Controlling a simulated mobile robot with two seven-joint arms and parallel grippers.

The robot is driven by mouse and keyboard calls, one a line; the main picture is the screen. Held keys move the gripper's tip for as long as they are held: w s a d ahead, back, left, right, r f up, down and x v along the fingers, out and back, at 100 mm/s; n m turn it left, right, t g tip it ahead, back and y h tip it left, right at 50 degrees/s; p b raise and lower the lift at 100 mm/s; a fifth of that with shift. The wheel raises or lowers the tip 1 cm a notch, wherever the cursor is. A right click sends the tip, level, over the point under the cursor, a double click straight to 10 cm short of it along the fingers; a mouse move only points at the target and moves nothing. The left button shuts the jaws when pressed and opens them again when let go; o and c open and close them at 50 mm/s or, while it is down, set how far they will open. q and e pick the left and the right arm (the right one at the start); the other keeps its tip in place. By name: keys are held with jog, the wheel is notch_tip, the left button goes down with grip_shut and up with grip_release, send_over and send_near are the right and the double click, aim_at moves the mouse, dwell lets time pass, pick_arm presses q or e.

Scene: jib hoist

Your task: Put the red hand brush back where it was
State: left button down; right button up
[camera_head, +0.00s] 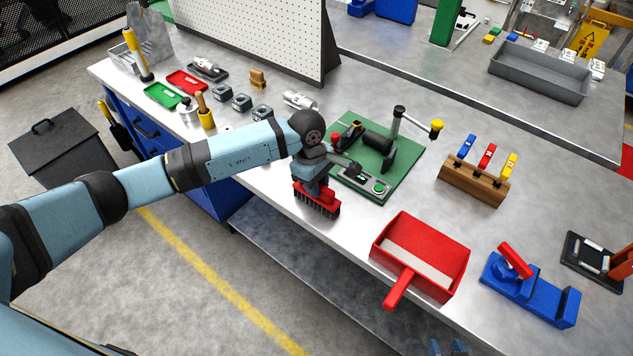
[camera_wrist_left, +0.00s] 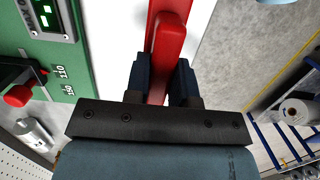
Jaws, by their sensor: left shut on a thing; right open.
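The red hand brush (camera_head: 318,199) has dark bristles pointing down and is at the bench's front edge, left of the red dustpan (camera_head: 438,240). My left gripper (camera_head: 312,184) is shut on its red handle from above; the left wrist view shows the handle (camera_wrist_left: 168,45) between the two fingers (camera_wrist_left: 160,80). I cannot tell whether the bristles touch the bench top. My right gripper (camera_head: 447,348) shows only its fingertips at the bottom edge of the head view, below the bench front, open and empty.
A green-based fixture (camera_head: 385,190) with a black-and-yellow lever stands just behind the brush. A wooden rack (camera_head: 473,182) of coloured handles and a blue tool (camera_head: 530,290) stand to the right. Bare bench lies between the brush and the dustpan.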

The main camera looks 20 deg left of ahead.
pick_arm(q)
jog(key=shift+f, duration=0.15)
jog(key=c, duration=1)
grip_release()
jog(key=shift+o, duration=0.2)
